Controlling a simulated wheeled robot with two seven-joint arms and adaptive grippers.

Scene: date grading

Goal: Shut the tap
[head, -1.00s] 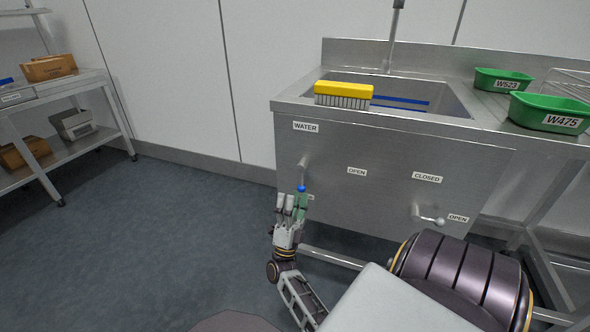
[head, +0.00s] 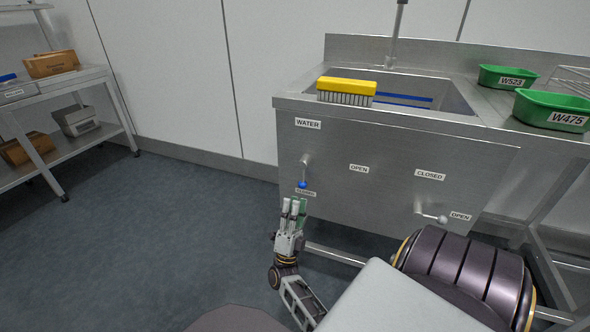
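The water tap lever (head: 304,173) is on the sink's front panel below the WATER label (head: 308,124). It hangs down, its blue knob (head: 302,184) just above a small label (head: 306,194) that seems to read CLOSED. The OPEN label (head: 358,169) is to its right. My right gripper (head: 294,203) points up just below the knob in the picture and looks apart from it. Its fingers are close together with nothing seen between them; how far they are open is unclear. My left gripper is not in view.
A yellow brush (head: 346,86) lies on the sink rim. Green tubs (head: 552,111) stand at right. Floor at left is clear.

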